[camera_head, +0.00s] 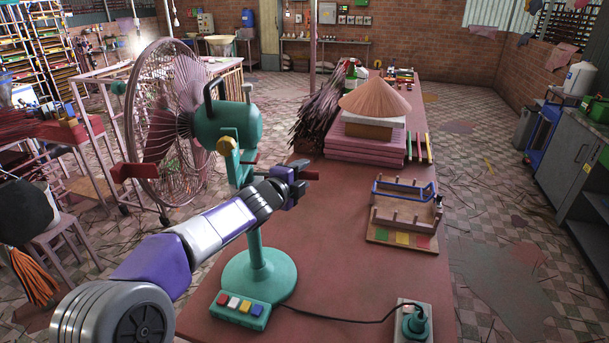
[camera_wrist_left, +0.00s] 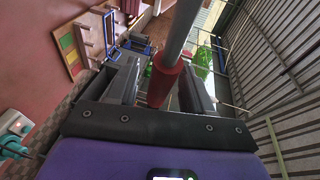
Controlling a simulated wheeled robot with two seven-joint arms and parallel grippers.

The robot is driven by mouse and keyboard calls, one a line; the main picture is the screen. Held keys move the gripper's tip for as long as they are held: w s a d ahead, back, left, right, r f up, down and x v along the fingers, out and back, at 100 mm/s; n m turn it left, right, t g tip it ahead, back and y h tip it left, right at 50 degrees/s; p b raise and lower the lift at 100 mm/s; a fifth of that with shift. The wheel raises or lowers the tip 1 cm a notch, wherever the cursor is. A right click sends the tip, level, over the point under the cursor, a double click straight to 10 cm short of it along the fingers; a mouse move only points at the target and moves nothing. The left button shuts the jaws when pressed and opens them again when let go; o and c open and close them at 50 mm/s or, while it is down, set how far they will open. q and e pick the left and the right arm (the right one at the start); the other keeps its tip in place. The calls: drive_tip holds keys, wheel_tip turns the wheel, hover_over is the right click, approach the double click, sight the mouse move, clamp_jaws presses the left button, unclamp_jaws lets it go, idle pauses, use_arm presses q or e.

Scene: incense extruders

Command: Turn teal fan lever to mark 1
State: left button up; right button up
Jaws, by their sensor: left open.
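The teal fan (camera_head: 226,122) stands on the red-brown table, with its round guard facing left. In the left wrist view, a grey rod with a red grip (camera_wrist_left: 164,80) runs between the open fingers, apart from the right one; contact with the left one is unclear. It appears to be a lever. No mark numbers can be read. My right gripper is in neither view.
The fan's base has several coloured buttons (camera_head: 240,308) and a cable to a socket (camera_head: 412,322). A wooden rack (camera_head: 405,215) stands on the right. Pink boxes topped by a cone hat (camera_head: 375,97) and dark bundled sticks (camera_head: 318,115) stand behind. The table's middle is clear.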

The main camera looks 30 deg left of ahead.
use_arm(q)
drive_tip(key=shift+w+f, duration=0.15)
drive_tip(key=shift+w, duration=0.7)
clamp_jaws()
